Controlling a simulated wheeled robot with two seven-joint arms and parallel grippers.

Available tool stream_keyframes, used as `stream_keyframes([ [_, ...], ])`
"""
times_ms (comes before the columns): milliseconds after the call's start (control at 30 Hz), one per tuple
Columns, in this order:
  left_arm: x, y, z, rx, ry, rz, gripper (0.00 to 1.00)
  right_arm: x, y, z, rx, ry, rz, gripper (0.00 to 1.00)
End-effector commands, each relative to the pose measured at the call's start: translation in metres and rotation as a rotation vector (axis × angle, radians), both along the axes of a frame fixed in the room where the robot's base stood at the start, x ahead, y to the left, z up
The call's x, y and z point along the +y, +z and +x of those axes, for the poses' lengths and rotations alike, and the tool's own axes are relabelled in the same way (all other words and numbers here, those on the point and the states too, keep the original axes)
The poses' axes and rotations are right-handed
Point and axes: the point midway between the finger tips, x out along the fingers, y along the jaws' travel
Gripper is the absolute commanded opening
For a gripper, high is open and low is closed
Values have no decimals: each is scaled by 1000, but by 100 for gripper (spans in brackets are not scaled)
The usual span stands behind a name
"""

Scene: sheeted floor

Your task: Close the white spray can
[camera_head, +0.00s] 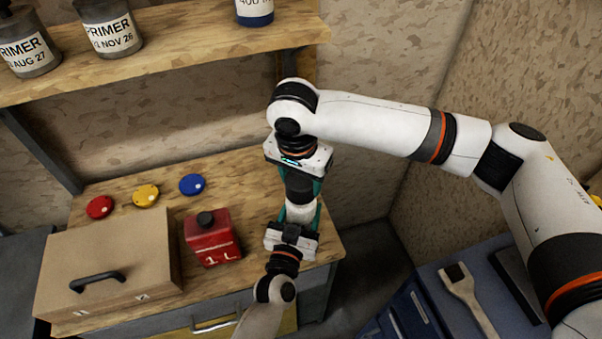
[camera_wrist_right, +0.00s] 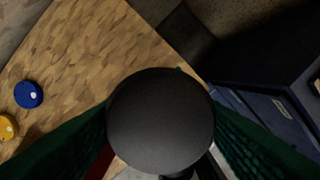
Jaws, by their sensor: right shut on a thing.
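The white spray can (camera_head: 300,212) is upright at the right end of the workbench, and its lower part is hidden by my left gripper. A black cap (camera_head: 299,188) is directly above it, in line with it; whether it is fully seated cannot be told. My right gripper (camera_head: 300,180) points down from above and is shut on the cap. In the right wrist view the round cap top (camera_wrist_right: 160,120) fills the space between the green fingers. My left gripper (camera_head: 299,222) reaches in from the front, its green fingers closed around the can's sides.
A red can (camera_head: 211,240) stands just left of the grippers. A shelf (camera_head: 170,50) with paint cans is above.

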Motion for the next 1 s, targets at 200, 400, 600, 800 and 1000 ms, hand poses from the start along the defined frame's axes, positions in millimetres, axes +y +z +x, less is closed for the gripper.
stream_keyframes([
  [200, 0, 0, 0, -1, 0, 0, 18, 0, 0, 0, 0, 0, 0, 36],
  [400, 0, 0, 0, -1, 0, 0, 18, 0, -2, 0, 1, 0, 0, 36],
  [600, 0, 0, 0, -1, 0, 0, 18, 0, -13, -1, 3, 0, 0, 36],
  [800, 0, 1, 0, -1, 0, 0, 18, 0, -18, -1, 2, 0, 1, 36],
  [1000, 0, 1, 0, -1, 0, 0, 18, 0, -18, 0, 1, 0, 0, 36],
])
